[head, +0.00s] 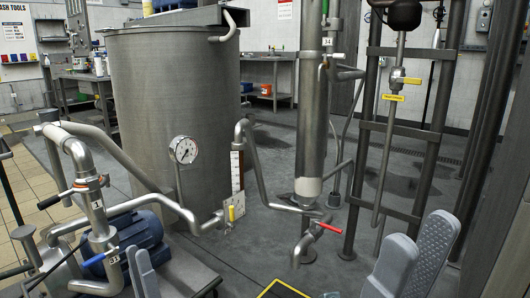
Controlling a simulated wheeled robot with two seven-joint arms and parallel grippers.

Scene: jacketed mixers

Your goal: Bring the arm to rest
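My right gripper (418,238) shows at the lower right as two light grey fingers pointing up. Their tips stand apart with nothing seen between them, so it looks open and empty. It is in front of the floor, right of the red-handled valve (323,227), and appears clear of it.
A large steel tank (178,110) with a pressure gauge (184,149) stands left of centre. Pipes and valves (95,200) crowd the lower left. A vertical steel column (311,100) stands at centre, and a ladder-like frame (428,135) at right. Open floor (262,225) shows between.

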